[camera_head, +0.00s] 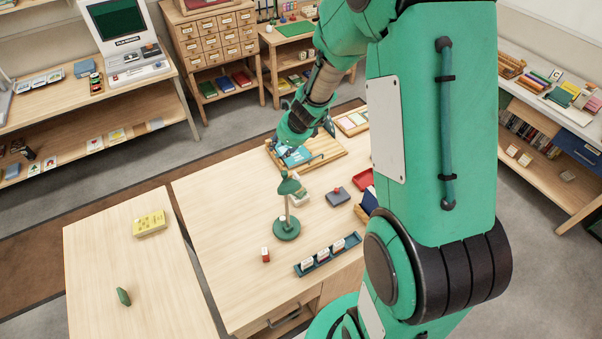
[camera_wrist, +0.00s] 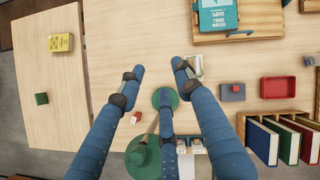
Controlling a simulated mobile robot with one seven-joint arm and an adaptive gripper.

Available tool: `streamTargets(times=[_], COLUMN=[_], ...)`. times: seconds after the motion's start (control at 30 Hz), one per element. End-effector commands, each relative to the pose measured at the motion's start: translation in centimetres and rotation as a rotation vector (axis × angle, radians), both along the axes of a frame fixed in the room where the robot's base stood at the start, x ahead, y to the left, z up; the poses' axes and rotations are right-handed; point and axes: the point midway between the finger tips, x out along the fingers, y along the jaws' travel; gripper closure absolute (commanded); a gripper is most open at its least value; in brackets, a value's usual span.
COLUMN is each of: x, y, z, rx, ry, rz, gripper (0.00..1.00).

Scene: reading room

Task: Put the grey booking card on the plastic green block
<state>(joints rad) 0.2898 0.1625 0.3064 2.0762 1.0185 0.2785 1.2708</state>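A pale card-like item (camera_head: 299,201) is behind the lamp on the main table. In the wrist view the pale item (camera_wrist: 195,66) is partly hidden by my right finger, and I cannot tell whether it is the grey booking card. My gripper (camera_wrist: 158,68) is open above the main table, its fingers spread with nothing between them. In the head view my arm partly hides it.
A green lamp (camera_head: 287,228) stands beneath my gripper. A blue rack of cards (camera_head: 328,254), a red-and-white block (camera_head: 265,255), a dark pad with a red knob (camera_head: 338,196) and a red tray (camera_wrist: 278,87) are nearby. A yellow box (camera_head: 149,223) sits on the left table, otherwise mostly bare.

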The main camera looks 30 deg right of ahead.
Motion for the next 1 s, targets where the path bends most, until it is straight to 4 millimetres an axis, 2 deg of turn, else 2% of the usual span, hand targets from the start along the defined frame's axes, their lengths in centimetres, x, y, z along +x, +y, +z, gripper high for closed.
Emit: streamTargets(times=[0.03,0.2,0.37,0.5,0.73,1.0], x=[-0.3,-2.3,-5.1,-8.2,-13.9,-21.4], y=[1.1,4.8,7.8,10.0,12.8,14.2], z=[2.1,7.8,12.6,16.1,20.9,25.0], rx=[-0.029,-0.138,-0.253,-0.36,-0.552,-0.795], ry=[-0.023,-0.082,-0.132,-0.17,-0.216,-0.236], rz=[0.08,0.365,0.626,0.848,1.202,1.591], gripper=[0.66,0.66,0.66,0.66,0.66,0.66])
